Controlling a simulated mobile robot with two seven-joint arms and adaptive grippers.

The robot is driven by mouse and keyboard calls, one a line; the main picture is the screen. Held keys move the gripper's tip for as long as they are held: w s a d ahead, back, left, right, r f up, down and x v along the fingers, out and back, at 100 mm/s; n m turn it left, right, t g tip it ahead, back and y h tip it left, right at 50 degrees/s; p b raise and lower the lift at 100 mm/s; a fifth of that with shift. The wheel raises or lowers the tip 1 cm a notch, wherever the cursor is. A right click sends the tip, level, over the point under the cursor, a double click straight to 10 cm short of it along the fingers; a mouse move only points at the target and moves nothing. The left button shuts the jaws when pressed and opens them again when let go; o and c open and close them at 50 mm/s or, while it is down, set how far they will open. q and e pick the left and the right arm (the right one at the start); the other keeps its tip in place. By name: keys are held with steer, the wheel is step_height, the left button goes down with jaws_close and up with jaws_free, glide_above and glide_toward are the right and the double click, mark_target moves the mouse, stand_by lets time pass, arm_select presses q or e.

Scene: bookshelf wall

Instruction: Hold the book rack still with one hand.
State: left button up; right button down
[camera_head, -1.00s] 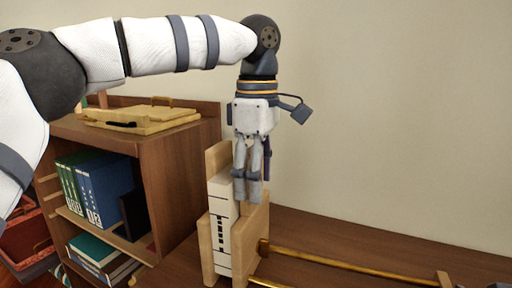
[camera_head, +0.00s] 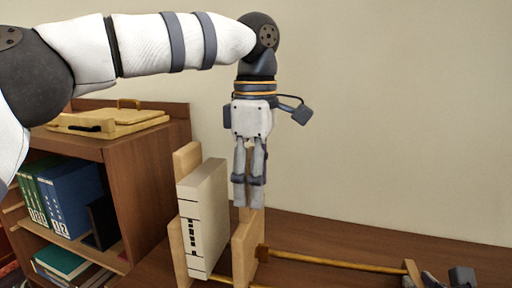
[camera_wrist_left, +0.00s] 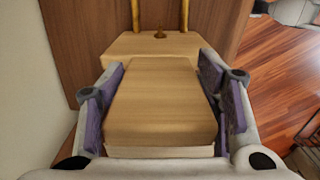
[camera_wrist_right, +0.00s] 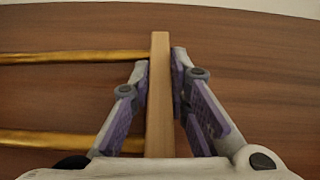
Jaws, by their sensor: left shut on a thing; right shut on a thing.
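The wooden book rack (camera_head: 183,160) stands on the brown top, with a left end panel, a middle panel (camera_head: 243,255) and a right end panel (camera_head: 412,272), plus brass rods. A cream book (camera_head: 205,215) stands upright between the left and middle panels, with a gap to the middle panel. My left gripper (camera_head: 248,200) points down and is shut on the upper part of the middle panel; this wooden block (camera_wrist_left: 155,95) fills the jaws in the left wrist view. My right gripper (camera_wrist_right: 159,85) is shut on the thin right end panel (camera_wrist_right: 160,120).
A wooden bookcase (camera_head: 160,195) with blue and green books (camera_head: 75,195) stands left of the rack. A yellow case (camera_head: 110,120) lies on top of it. A plain wall is close behind. The brown surface (camera_head: 340,235) behind the rods is clear.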

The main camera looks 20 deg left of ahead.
arm_select(q)
steer(key=d, duration=1)
steer(key=shift+w, duration=0.45)
steer(key=o, duration=1.6)
step_height(320, 180, up, 8)
steer(key=shift+f, duration=0.25)
